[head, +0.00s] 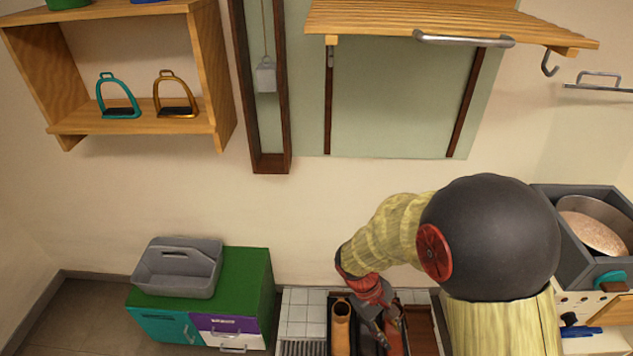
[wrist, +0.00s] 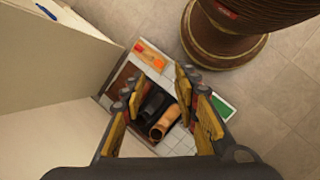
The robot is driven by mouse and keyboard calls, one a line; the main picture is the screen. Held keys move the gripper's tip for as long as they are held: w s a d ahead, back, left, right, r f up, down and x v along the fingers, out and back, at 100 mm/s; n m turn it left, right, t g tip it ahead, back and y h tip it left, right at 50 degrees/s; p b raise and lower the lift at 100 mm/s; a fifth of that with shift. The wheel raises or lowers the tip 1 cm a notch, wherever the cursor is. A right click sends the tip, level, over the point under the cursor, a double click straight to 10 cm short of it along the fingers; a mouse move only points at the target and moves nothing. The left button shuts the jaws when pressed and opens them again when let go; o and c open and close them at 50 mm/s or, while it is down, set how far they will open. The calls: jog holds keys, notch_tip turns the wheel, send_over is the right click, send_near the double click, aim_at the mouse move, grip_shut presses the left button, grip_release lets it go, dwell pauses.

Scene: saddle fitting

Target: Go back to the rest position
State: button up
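My gripper (head: 382,330) hangs at the lower middle of the head view, over a tiled surface with boots. In the wrist view my gripper (wrist: 158,92) has its yellow-padded fingers spread wide apart, with nothing held between them. A tan boot (wrist: 164,121) and a black boot (wrist: 150,102) show below, between the fingers and apart from them. The tan boot also shows in the head view (head: 341,328), left of my gripper. My arm partly hides the tiled surface and what stands on it.
A green-topped cabinet (head: 258,270) bears a grey caddy (head: 180,275) at the left. A wall shelf (head: 140,128) holds teal (head: 118,95) and brass (head: 175,92) stirrups. A slatted rack (head: 440,20) overhangs at the top. A dark crate (head: 570,265) stands at the right.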

jog(key=s+r+m+t+y, duration=0.1)
jog(key=s+r+m+t, duration=0.1)
jog(key=r, duration=0.7)
jog(key=s+r+m+t+y, duration=0.2)
jog(key=s+r+t, duration=0.1)
jog(key=r, duration=0.7)
jog(key=s+r+m+t+y, duration=0.1)
jog(key=s+r+m+t, duration=0.1)
jog(key=r, duration=0.7)
jog(key=shift+s+d+r+m+t+y, duration=0.25)
jog(key=shift+s+r+m+t+y, duration=0.2)
jog(key=shift+s, duration=0.8)
